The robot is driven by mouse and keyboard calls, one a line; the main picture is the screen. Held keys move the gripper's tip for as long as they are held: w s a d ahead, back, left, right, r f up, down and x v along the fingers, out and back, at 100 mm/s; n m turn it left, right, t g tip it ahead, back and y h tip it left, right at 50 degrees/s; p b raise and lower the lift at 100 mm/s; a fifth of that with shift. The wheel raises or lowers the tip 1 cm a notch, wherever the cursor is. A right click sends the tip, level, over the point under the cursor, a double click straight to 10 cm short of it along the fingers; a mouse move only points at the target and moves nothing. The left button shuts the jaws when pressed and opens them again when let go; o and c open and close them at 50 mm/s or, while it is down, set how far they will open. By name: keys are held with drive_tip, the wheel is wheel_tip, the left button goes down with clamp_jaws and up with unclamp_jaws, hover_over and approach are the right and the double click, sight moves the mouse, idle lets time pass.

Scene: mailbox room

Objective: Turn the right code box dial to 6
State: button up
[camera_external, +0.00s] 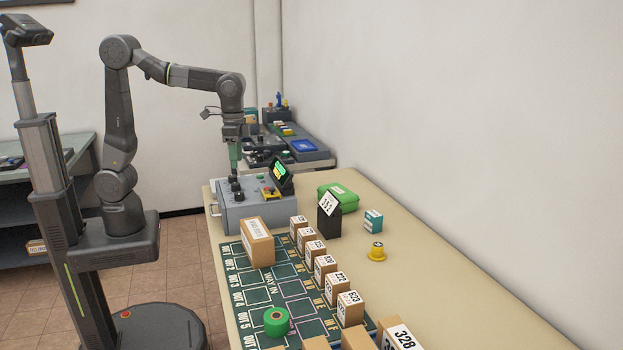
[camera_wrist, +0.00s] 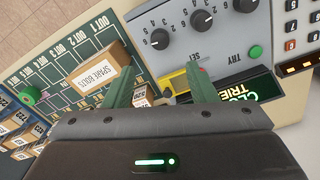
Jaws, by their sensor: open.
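The grey code box (camera_external: 255,212) stands at the table's far left end, with dark dials on top. In the wrist view three black dials show in a row on its grey panel (camera_wrist: 185,60). The one nearest the green mat, which I take as the right dial (camera_wrist: 160,39), has numbers around it; its setting is too small to tell. The other two are the middle dial (camera_wrist: 201,19) and the far dial (camera_wrist: 245,4). My gripper (camera_external: 233,171) points down over the dials. In the wrist view its green fingers (camera_wrist: 156,68) are apart with no dial between them.
A lit green display (camera_external: 279,170) stands on the box, beside a yellow part (camera_external: 270,193). A brown carton (camera_external: 257,243) stands on the green mat (camera_external: 255,297) close by. Several smaller cartons, a green roll (camera_external: 276,321) and a green pouch (camera_external: 338,198) share the table.

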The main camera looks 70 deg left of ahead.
sight(242, 181)
wheel_tip(242, 181, down, 12)
drive_tip(key=shift+r, duration=0.25)
drive_tip(key=shift+c, duration=0.4)
drive_tip(key=c, duration=0.9)
drive_tip(key=shift+m, duration=0.6)
drive_tip(key=o, duration=1)
drive_tip(key=shift+r, duration=0.1)
wheel_tip(242, 181, up, 14)
drive_tip(key=shift+f, duration=0.15)
drive_tip(key=shift+c, duration=0.2)
